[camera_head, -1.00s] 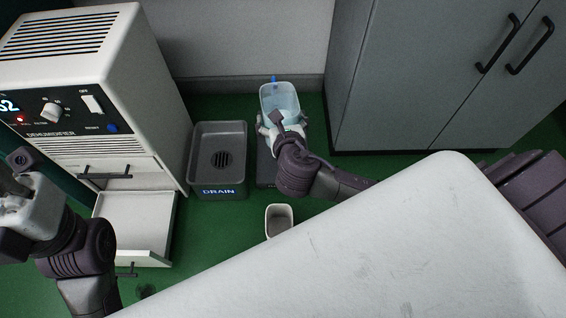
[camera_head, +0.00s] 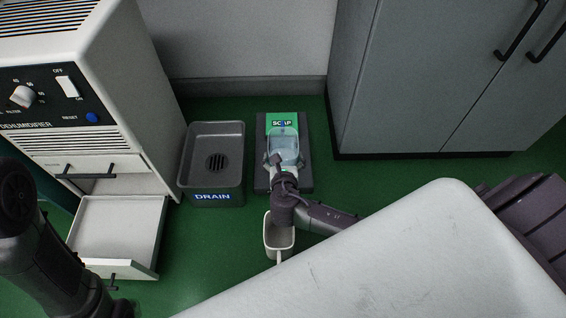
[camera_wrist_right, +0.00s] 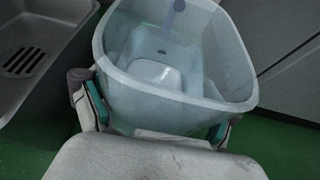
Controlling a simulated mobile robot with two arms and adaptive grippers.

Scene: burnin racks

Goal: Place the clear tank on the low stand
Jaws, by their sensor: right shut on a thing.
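The clear, blue-tinted tank (camera_head: 285,148) is upright over the low dark stand (camera_head: 303,180). The stand has a green label at its far end, partly covered by the tank's blue part. I cannot tell whether the tank touches the stand. My right gripper (camera_head: 283,167) is shut on the near side of the tank. In the right wrist view, the tank (camera_wrist_right: 175,90) is open-topped, and the right gripper's teal-padded fingers (camera_wrist_right: 157,115) are at its two sides. My left gripper is out of view.
A grey drain tray (camera_head: 232,178) lies left of the stand. A small pale bin (camera_head: 279,238) stands in front, close to my right arm. The dehumidifier (camera_head: 100,125) with an open drawer (camera_head: 118,230) is at left, grey cabinets (camera_head: 425,90) at right. A white tabletop (camera_head: 420,260) fills the lower right.

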